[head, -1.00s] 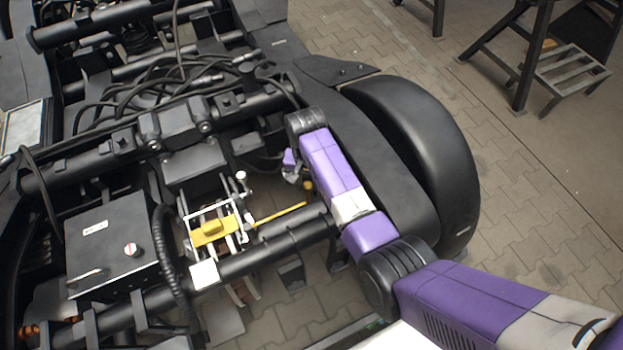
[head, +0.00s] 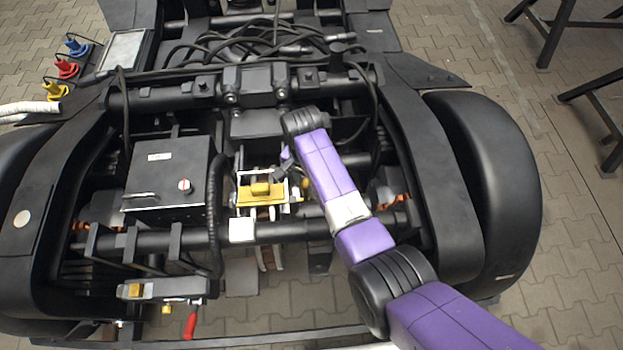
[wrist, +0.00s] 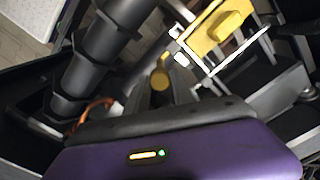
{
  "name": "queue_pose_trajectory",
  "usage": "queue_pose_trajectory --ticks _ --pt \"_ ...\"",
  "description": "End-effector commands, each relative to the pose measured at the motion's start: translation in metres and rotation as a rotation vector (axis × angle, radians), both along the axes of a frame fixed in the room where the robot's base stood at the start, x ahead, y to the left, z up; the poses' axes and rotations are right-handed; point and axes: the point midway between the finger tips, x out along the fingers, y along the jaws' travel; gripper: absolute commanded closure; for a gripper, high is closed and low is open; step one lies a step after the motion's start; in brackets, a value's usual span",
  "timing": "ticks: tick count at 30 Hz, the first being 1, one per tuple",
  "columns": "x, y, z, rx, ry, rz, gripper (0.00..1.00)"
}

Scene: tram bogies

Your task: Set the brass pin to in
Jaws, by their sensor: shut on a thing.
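The brass pin shows its round brass knob (wrist: 160,78) in the wrist view, between the dark fingers of my gripper (wrist: 158,92). My gripper is shut on it. In the head view my gripper (head: 292,170) is low among the bogie parts, just right of a yellow plate (head: 247,194) with a raised yellow block. A small brass-coloured spot (head: 304,183) shows beside the gripper there. My arm covers part of this area, and the pin's shaft and seat are hidden. I cannot tell how far in the pin sits.
A black box (head: 166,172) with a red-and-white knob stands left of the yellow plate. A ribbed hose (head: 214,205) runs between them. A cross tube (head: 280,232) passes in front, and black cables (head: 260,45) lie behind. A large wheel cover (head: 490,180) is at the right.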

Motion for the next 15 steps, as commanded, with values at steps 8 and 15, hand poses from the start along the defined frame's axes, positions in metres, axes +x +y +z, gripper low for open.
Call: queue_pose_trajectory --ticks 8,15 --pt "0.0005 0.0065 0.0013 0.01 -0.005 0.008 0.62" --pt "0.0003 0.0042 0.0007 0.006 -0.003 0.006 0.5"
